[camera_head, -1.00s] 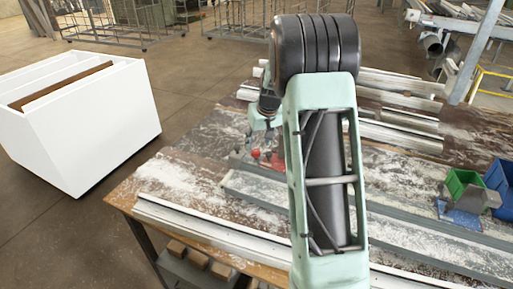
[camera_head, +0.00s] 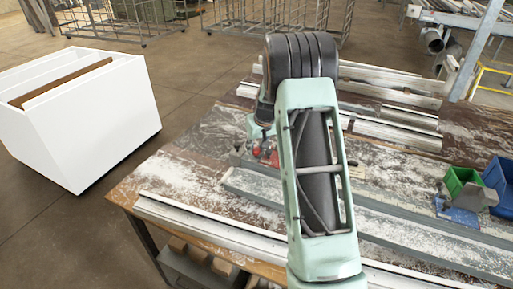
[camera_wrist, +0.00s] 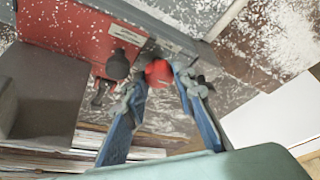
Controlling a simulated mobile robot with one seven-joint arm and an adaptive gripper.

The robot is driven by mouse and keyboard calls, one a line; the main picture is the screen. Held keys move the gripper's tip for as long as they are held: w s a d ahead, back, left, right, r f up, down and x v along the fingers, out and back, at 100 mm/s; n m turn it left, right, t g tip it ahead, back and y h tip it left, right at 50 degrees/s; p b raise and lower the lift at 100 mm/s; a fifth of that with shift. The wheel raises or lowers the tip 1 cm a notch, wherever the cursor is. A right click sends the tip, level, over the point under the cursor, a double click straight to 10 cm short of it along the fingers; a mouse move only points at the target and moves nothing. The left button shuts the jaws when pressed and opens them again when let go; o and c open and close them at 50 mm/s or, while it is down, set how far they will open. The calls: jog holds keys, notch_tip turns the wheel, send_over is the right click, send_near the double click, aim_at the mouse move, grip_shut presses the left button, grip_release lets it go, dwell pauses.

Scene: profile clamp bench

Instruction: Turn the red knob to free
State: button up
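The red knob (camera_wrist: 158,72) shows in the wrist view as a small round red cap beside a red clamp body (camera_wrist: 80,38) with a pale label. My gripper (camera_wrist: 160,84) has blue fingers with grey tips, spread on either side of the knob. The left tip overlaps the knob's edge in the picture; I cannot tell whether it touches. A narrow gap shows at the right tip. In the head view, a small red part (camera_head: 270,156) shows on the bench beside my arm, which hides much of the clamp.
A black knob (camera_wrist: 117,66) stands on the clamp close to the left finger. The bench (camera_head: 180,178) is dusted with white shavings and carries long metal profiles (camera_head: 215,229). A green bin (camera_head: 461,180) and a blue bin (camera_head: 497,182) stand at right. A white cart (camera_head: 90,125) stands at left.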

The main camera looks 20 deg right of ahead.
grip_shut()
jog(key=shift+f, duration=0.1)
jog(key=n+b, duration=0.1)
jog(key=n+y+b, duration=0.1)
jog(key=b, duration=0.1)
jog(key=shift+d+f+b, duration=0.2)
jog(key=shift+b, duration=0.1)
jog(key=n+y+b, duration=0.1)
jog(key=n+b, duration=0.1)
jog(key=n, duration=0.2)
jog(key=n+g, duration=0.1)
jog(key=shift+d+r+n+y+b, duration=0.1)
jog(key=shift+r+n+y+b, duration=0.1)
jog(key=shift+n+y+b, duration=0.15)
jog(key=n+g+p, duration=0.1)
jog(key=n, duration=0.1)
jog(key=n+y+p, duration=0.1)
jog(key=n, duration=0.2)
jog(key=shift+w+r+n+g+y, duration=0.15)
jog(key=shift+n+g+y, duration=0.1)
jog(key=shift+g, duration=0.15)
jog(key=shift+n+g+p, duration=0.9)
jog(key=shift+n+p, duration=0.9)
jog(key=shift+n, duration=0.4)
